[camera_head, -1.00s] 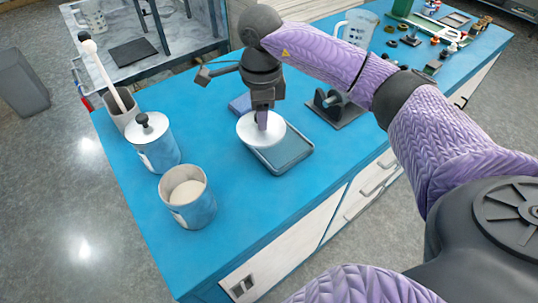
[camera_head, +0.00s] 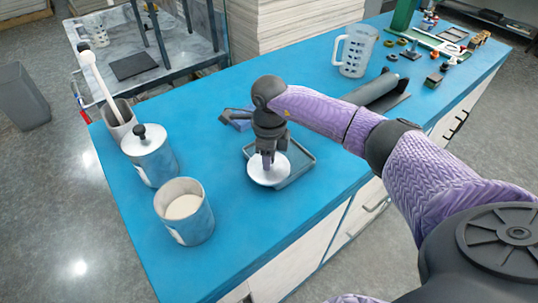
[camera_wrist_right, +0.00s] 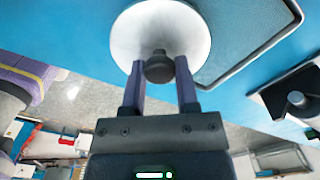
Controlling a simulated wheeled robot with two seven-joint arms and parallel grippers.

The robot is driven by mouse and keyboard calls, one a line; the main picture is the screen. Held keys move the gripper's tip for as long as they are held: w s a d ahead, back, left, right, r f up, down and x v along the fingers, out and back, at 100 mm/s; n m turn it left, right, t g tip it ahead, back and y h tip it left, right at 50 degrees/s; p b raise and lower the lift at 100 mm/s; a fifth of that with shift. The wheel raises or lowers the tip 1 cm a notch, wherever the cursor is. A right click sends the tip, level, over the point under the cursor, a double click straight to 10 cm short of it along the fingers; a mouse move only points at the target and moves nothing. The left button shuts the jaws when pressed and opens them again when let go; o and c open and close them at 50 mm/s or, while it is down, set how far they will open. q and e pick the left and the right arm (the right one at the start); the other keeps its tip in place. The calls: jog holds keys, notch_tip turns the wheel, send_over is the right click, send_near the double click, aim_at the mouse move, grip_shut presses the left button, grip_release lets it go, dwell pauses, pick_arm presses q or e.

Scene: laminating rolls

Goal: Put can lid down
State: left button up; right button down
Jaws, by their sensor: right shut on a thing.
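My right gripper (camera_head: 268,160) is shut on the black knob of a round white can lid (camera_head: 267,175). The lid appears level, over the front left part of a shallow grey-blue tray (camera_head: 304,155); I cannot tell whether they touch. In the right wrist view the lid (camera_wrist_right: 160,25) spreads beyond my gripper's fingers (camera_wrist_right: 160,75), with the knob between them. An open can (camera_head: 186,215) with pale contents stands at the front left. Behind it stands another can (camera_head: 155,163) with its lid on. My left gripper is not in view.
A grey holder (camera_head: 118,125) with a long white-handled tool stands behind the cans. A clear jug (camera_head: 355,52) and a dark roller stand (camera_head: 385,95) are at the back right, with small parts beyond. The blue worktop (camera_head: 225,200) is bare between the cans and tray.

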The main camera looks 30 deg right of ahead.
jog(key=shift+f, duration=0.25)
jog(key=shift+c, duration=1.8)
grip_release()
jog(key=shift+r, duration=0.1)
notch_tip(320, 180, up, 12)
jog(key=p, duration=0.2)
jog(key=shift+r+p, duration=0.2)
jog(key=shift+p, duration=0.15)
